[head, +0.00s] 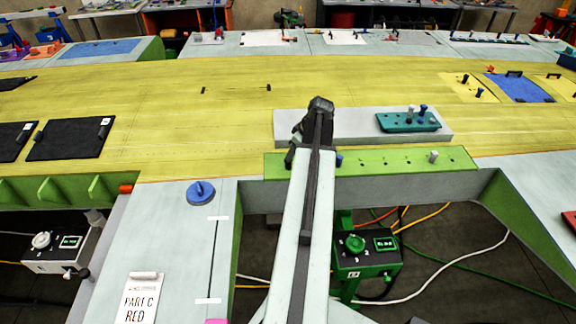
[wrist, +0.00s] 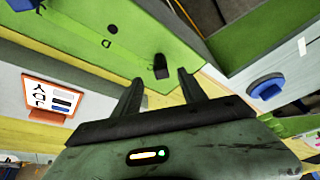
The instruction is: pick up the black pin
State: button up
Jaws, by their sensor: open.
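The black pin (wrist: 160,67) stands on the green strip (wrist: 115,45) in the wrist view, just beyond and between my fingertips. My gripper (wrist: 160,78) is open and empty, with a finger on each side of the pin's line; neither finger visibly touches it. In the head view my gripper (head: 293,154) is over the left part of the green strip (head: 385,165). I cannot make out the black pin there; my arm and gripper cover that part.
A blue pin (head: 339,159) and a pale pin (head: 434,156) stand farther right on the strip. A teal block with pins (head: 408,122) sits on a grey plate (head: 350,124) behind. A blue round knob (head: 200,190) is left on the pale surface. A card (wrist: 55,95) shows in the wrist view.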

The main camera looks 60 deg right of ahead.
aim_at(288, 166)
jog(key=shift+w+f, duration=0.3)
jog(key=shift+f, duration=0.25)
jog(key=b+x, duration=0.4)
jog(key=x, duration=0.1)
jog(key=shift+w+a+b, duration=0.1)
jog(key=shift+w+b, duration=0.1)
jog(key=shift+b, duration=0.15)
jog(key=shift+r, duration=0.2)
grip_shut()
